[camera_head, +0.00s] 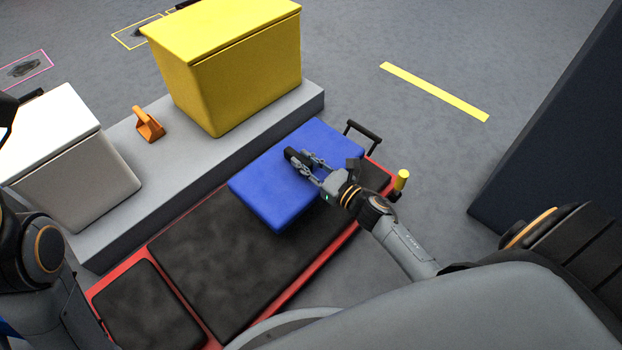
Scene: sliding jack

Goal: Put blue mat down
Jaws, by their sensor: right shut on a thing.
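The blue mat (263,197) is a thick rectangular pad over the far end of the red sliding jack (297,283) with its black pads. My right gripper (297,160) reaches over the mat from the right and is shut on it, with its fingers at the mat's upper surface. I cannot tell whether the mat's underside touches the jack. My left arm (42,250) shows at the left edge; its gripper is not visible.
A grey platform (185,150) beside the jack carries a yellow box (240,85), a white box (75,165) and an orange object (148,124). A dark panel (560,130) stands at the right. Open floor with a yellow stripe (435,91) lies beyond the jack.

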